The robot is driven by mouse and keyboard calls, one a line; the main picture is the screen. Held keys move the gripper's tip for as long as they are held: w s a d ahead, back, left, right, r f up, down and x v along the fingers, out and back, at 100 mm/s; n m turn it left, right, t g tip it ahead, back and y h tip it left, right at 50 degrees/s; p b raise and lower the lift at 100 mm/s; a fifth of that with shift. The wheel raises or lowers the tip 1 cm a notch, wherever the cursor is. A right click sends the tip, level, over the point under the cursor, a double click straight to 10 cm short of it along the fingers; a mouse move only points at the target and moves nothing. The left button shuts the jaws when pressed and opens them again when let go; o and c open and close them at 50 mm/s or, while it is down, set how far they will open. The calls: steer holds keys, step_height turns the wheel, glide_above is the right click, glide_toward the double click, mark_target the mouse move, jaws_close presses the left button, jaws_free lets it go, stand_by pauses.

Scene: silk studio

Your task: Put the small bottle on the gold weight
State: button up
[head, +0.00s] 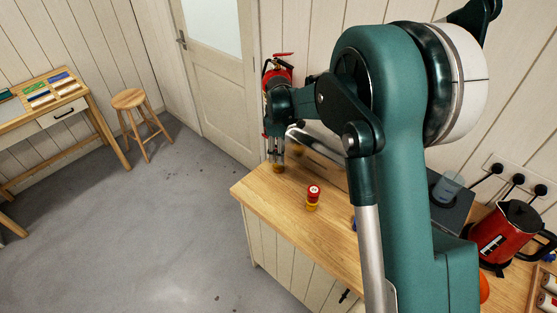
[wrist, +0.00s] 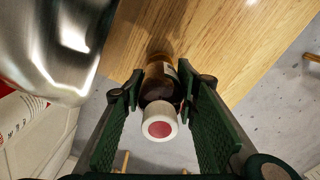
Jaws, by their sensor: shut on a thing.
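My gripper (head: 277,160) is near the far left corner of the counter. In the wrist view, my gripper (wrist: 160,95) is shut around a small brown bottle (wrist: 160,80) with a white cap and red top. In the head view only a small amber part of the bottle (head: 278,169) shows below the fingers. A short gold piece (head: 312,207) stands on the counter to the right of my gripper, with a red, white-marked top (head: 314,191) above it. I cannot tell whether these are one thing or two, or whether the gold part is the weight.
The wooden counter (head: 285,205) is clear around the red-and-gold piece. A red fire extinguisher (head: 283,68) is behind my gripper. A red kettle (head: 505,232) and a clear beaker (head: 448,187) stand at the right. My arm hides part of the counter.

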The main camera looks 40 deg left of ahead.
steer(key=shift+f, duration=0.1)
steer(key=shift+f, duration=1.8)
steer(key=shift+f, duration=0.1)
steer(key=o, duration=0.9)
step_height(320, 180, up, 12)
steer(key=shift+r, duration=0.15)
